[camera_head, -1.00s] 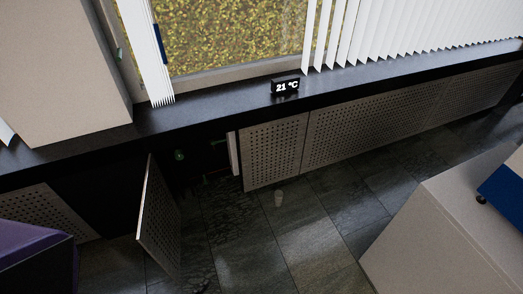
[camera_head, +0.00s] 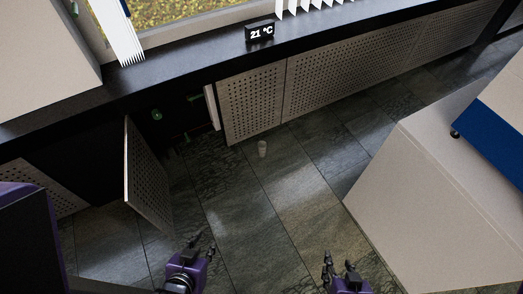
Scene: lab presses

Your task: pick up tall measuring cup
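A small, pale, cup-like object (camera_head: 263,149) stands on the dark tiled floor in front of the perforated panels. It is small in the view, and I cannot tell for sure that it is the tall measuring cup. My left gripper (camera_head: 202,243) is at the bottom of the view, its fingers apart and empty, well short of the object. My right gripper (camera_head: 338,264) is at the bottom right of the middle, fingers apart and empty, also well short of it.
A perforated door (camera_head: 147,180) stands open at the left, beside a dark recess under the black sill (camera_head: 185,70). A clock-like display (camera_head: 260,31) sits on the sill. A large beige block (camera_head: 440,190) stands at the right. The floor between is clear.

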